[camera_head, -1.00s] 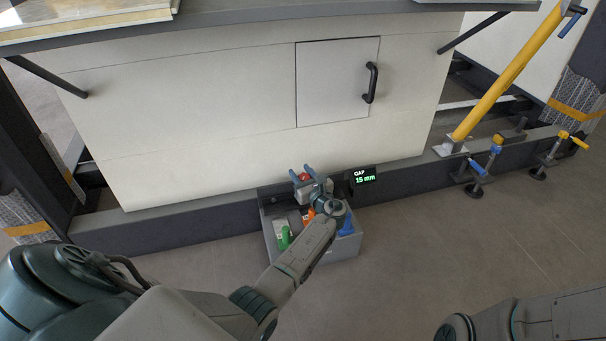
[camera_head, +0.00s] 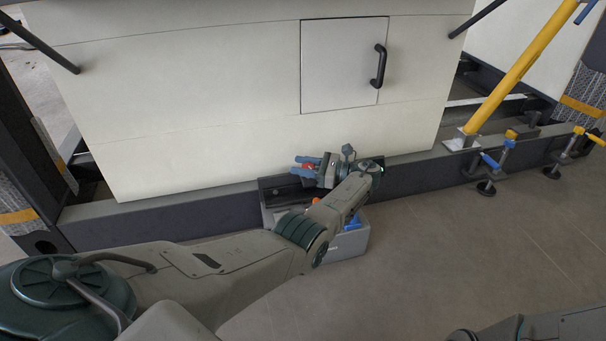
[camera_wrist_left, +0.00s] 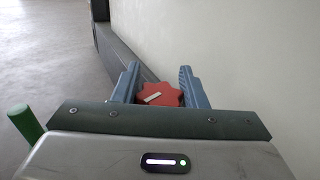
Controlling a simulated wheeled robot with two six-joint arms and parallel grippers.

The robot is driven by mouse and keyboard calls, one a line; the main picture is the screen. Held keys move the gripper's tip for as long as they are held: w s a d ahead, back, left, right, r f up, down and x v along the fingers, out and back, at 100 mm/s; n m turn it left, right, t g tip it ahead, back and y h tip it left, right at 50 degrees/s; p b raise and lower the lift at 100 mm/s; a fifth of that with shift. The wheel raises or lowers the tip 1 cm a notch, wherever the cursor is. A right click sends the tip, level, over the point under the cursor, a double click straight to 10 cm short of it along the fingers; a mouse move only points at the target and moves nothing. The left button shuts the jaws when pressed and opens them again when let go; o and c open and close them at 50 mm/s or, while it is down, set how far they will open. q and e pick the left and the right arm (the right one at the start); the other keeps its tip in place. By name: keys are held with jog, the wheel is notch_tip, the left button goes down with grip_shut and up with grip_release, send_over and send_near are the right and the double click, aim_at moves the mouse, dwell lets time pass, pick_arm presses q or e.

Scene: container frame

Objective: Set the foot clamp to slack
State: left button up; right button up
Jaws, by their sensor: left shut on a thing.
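A red star-shaped knob (camera_wrist_left: 160,95) with a white pointer mark sits between the two blue fingers of my left gripper (camera_wrist_left: 162,88) in the left wrist view. The gripper is shut on it, and the mark lies nearly level across the knob. In the head view my left gripper (camera_head: 306,167) points left, low against the cream panel just above the dark floor rail. Only a little red of the knob shows there. The rest of the clamp is hidden behind my gripper and wrist. My right gripper is out of view.
A grey bin (camera_head: 347,244) with coloured items stands on the floor under my left forearm. The dark rail (camera_head: 415,178) runs along the panel's foot. Blue and yellow clamps (camera_head: 490,170) and a yellow brace (camera_head: 510,75) are at right.

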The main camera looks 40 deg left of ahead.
pick_arm(q)
jog(key=shift+s+f+n+g+h+b, duration=0.1)
jog(key=shift+n+g+h+b, duration=0.3)
jog(key=shift+n+g+b, duration=0.35)
jog(key=o, duration=1)
jog(key=shift+c, duration=0.2)
